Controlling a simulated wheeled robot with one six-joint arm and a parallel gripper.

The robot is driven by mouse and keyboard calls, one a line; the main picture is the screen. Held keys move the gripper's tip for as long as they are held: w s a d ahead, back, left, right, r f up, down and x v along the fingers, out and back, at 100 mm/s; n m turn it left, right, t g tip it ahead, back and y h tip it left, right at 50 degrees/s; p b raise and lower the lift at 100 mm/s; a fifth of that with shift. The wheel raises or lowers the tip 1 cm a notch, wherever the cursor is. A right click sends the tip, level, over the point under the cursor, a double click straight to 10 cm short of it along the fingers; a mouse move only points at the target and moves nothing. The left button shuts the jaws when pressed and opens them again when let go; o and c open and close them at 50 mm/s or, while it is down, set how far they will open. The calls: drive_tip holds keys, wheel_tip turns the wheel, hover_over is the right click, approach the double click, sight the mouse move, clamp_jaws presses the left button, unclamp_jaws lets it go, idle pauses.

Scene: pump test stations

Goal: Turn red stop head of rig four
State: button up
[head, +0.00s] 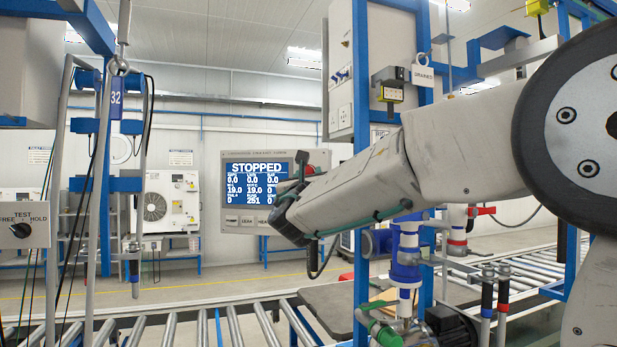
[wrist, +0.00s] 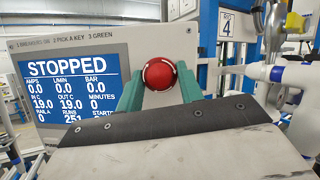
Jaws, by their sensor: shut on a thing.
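The red stop head (wrist: 159,74) is a round red knob on the right side of the grey panel face in the wrist view. My gripper (wrist: 160,84) has its two green fingers shut on the knob, one on each side. In the head view my gripper (head: 297,186) reaches the right part of the panel (head: 238,152), and only a small red bit of the stop head (head: 309,170) shows there. The panel screen (wrist: 69,83) reads STOPPED. A sign with the number 4 (wrist: 227,25) stands right of the panel in the wrist view.
A roller conveyor (head: 170,328) runs along the front. A blue post (head: 362,190) with blue and white piping (head: 406,258) stands right of the panel. A TEST switch box (head: 21,229) and blue frame stand at left.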

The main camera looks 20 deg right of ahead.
drive_tip(key=shift+m, duration=0.3)
drive_tip(key=shift+w+a+m+g+h, duration=0.1)
drive_tip(key=shift+m+g+h, duration=0.6)
drive_tip(key=shift+m, duration=0.95)
drive_tip(key=shift+s+m+g+h, duration=0.1)
drive_tip(key=shift+m+g+h, duration=0.6)
drive_tip(key=shift+m, duration=0.9)
drive_tip(key=shift+w+a+m+g+h, duration=0.1)
drive_tip(key=shift+m+g+h, duration=0.3)
drive_tip(key=shift+m+h, duration=0.9)
drive_tip(key=shift+m+y, duration=0.4)
drive_tip(key=shift+m, duration=0.15)
drive_tip(key=o, duration=1)
drive_tip(key=v, duration=0.8)
drive_tip(key=shift+w, duration=0.1)
